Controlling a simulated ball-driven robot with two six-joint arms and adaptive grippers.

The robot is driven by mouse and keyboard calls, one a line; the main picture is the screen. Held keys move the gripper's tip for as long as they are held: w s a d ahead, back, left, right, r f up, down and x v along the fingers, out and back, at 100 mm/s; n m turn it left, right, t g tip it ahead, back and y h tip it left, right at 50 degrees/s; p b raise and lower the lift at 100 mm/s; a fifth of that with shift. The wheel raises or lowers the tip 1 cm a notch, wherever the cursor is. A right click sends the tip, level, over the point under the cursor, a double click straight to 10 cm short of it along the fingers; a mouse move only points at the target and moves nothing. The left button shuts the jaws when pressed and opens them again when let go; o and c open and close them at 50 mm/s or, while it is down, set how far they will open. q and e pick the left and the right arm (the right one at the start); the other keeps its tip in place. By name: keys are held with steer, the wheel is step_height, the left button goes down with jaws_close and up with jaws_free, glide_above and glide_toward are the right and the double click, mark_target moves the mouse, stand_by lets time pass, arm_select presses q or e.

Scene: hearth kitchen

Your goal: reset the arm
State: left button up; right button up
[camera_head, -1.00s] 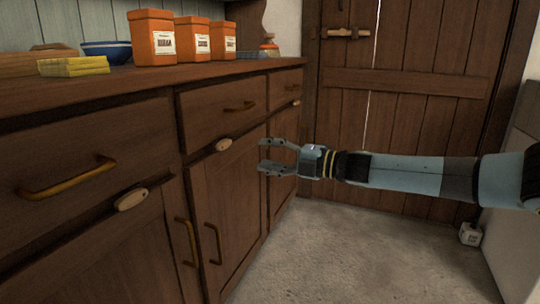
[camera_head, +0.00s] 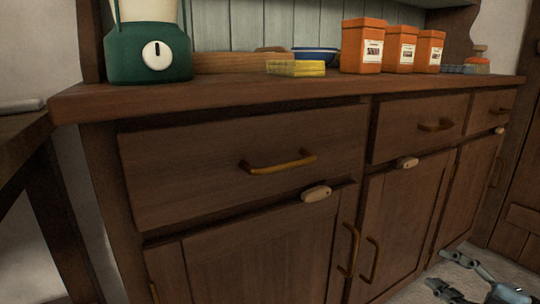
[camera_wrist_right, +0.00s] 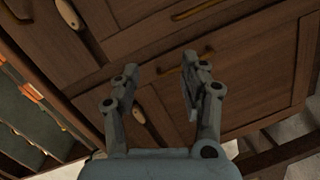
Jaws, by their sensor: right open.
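My right gripper (camera_head: 458,277) is at the lower right corner of the head view, low in front of the sideboard (camera_head: 225,94). Its two fingers are spread and nothing is between them. In the right wrist view the open gripper (camera_wrist_right: 158,75) points at the brown wooden front of the sideboard, with drawer and door handles beyond the fingertips. My left gripper does not show in either view.
A dark table (camera_head: 22,135) is at the left. A plank door (camera_head: 522,215) is at the right.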

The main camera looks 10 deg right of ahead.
steer(key=s+a+f+m+g+h, duration=0.2)
steer(key=s+a+f+m+g, duration=0.25)
steer(key=s, duration=0.45)
steer(key=s+a+f+m+g+h, duration=0.1)
steer(key=s+a+f+m+g, duration=0.2)
steer(key=s+m+g, duration=0.45)
steer(key=s+a+f+m+g+h, duration=0.2)
steer(key=s+a+f+m, duration=0.2)
steer(key=s, duration=0.6)
arm_select(q)
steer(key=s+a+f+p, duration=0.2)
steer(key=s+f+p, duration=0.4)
steer(key=p, duration=0.4)
arm_select(e)
steer(key=s+d+f, duration=0.3)
steer(key=s+f, duration=0.2)
steer(key=f, duration=0.2)
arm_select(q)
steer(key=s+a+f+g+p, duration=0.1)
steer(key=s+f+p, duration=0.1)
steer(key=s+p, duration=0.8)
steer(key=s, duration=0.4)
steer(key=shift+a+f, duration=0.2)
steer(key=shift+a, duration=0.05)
arm_select(e)
steer(key=s+f+g, duration=0.1)
steer(key=s, duration=1.4)
steer(key=shift+s+d+f, duration=0.15)
steer(key=shift+d+f, duration=0.15)
steer(key=shift+d, duration=0.15)
